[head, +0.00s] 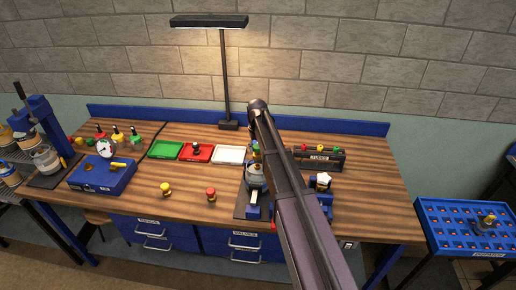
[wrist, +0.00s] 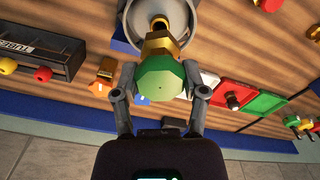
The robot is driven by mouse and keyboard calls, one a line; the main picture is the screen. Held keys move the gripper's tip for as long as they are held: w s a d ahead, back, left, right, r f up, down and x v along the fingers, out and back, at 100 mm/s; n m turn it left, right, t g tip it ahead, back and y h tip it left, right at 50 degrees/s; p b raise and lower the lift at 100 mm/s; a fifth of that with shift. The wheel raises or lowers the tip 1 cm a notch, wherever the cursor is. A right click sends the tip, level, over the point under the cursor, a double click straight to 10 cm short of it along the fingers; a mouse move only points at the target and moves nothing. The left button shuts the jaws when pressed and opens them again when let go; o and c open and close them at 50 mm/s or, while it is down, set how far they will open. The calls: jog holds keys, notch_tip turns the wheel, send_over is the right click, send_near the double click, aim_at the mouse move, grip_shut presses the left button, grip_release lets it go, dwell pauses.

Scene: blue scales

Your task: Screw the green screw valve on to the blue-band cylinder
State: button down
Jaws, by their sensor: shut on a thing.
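The green screw valve (wrist: 162,82) is between the two fingers of my gripper (wrist: 160,88), which is shut on its green head. Its brass stem (wrist: 158,46) points towards the brass neck (wrist: 160,22) of a grey cylinder (wrist: 182,12) in the wrist view. The neck's dark opening shows just beyond the stem; I cannot tell whether they touch. In the head view the valve (head: 256,147) shows as a bit of green above the cylinder (head: 254,173), which stands on the bench. My arm partly hides both. The cylinder's band colour is not clear.
Green (head: 165,149), red (head: 197,152) and white (head: 230,154) trays lie left of the cylinder. A dark rack (head: 322,160) with coloured knobs is to its right. A lamp (head: 226,80) stands behind. Yellow (head: 166,189) and red (head: 211,194) valves stand at the front.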

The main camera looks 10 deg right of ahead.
aim_at(257, 158)
jog(key=shift+f+b, duration=1.25)
jog(key=shift+f, duration=0.25)
jog(key=shift+f+b, duration=1.4)
jog(key=shift+f, duration=0.05)
dwell(1.1)
jog(key=shift+c, duration=0.2)
grip_release()
jog(key=shift+r, duration=0.2)
notch_tip(257, 158, up, 8)
jog(key=p, duration=0.8)
jog(key=shift+r+p, duration=0.15)
jog(key=shift+p, duration=0.2)
jog(key=shift+s, duration=0.1)
dwell(0.9)
